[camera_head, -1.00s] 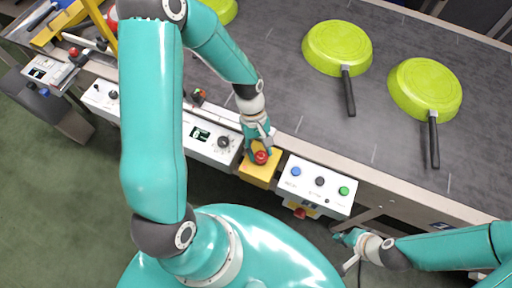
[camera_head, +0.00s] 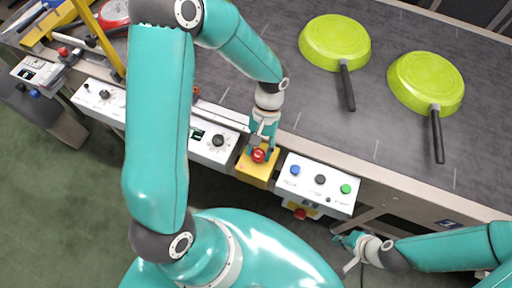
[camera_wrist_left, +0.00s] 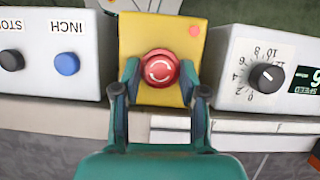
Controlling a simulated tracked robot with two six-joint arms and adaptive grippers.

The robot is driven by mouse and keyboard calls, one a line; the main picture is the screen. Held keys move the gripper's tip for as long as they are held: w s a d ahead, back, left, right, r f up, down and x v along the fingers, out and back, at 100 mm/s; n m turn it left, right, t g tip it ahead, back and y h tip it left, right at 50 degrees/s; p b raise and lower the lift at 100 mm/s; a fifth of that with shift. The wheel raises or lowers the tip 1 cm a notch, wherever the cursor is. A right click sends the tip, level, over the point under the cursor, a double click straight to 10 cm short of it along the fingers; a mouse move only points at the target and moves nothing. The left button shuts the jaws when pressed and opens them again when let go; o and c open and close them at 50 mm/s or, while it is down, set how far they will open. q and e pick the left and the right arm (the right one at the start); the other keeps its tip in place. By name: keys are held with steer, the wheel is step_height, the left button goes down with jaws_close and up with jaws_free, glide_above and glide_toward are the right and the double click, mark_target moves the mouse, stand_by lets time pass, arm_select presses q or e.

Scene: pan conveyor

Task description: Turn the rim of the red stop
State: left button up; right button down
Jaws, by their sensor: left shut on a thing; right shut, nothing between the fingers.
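The red stop (camera_head: 258,155) is a round red button with white turning arrows on its face, mounted on a yellow box (camera_head: 256,172) at the conveyor's front edge. In the left wrist view the red stop (camera_wrist_left: 160,69) sits between the two fingers of my left gripper (camera_wrist_left: 159,82). In the head view my left gripper (camera_head: 261,150) reaches down onto it and is shut on its rim. My right gripper (camera_head: 346,239) is shut and empty, low at the right, apart from the controls.
A white panel with blue, black and green buttons (camera_head: 318,184) stands right of the yellow box. A speed panel with a black dial (camera_head: 218,140) is on its left. Green pans (camera_head: 335,43) lie on the conveyor belt (camera_head: 385,130).

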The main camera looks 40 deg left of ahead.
arm_select(q)
steer(key=shift+s+d+m+g, duration=0.1)
steer(key=shift+s+m+g, duration=0.2)
steer(key=shift+m, duration=0.4)
steer(key=shift+y, duration=0.3)
steer(key=o, duration=1.2)
steer(key=shift+c, duration=0.2)
steer(key=shift+w, duration=0.15)
steer(key=shift+w+r, duration=0.25)
steer(key=shift+r, duration=0.2)
steer(key=v, duration=1.1)
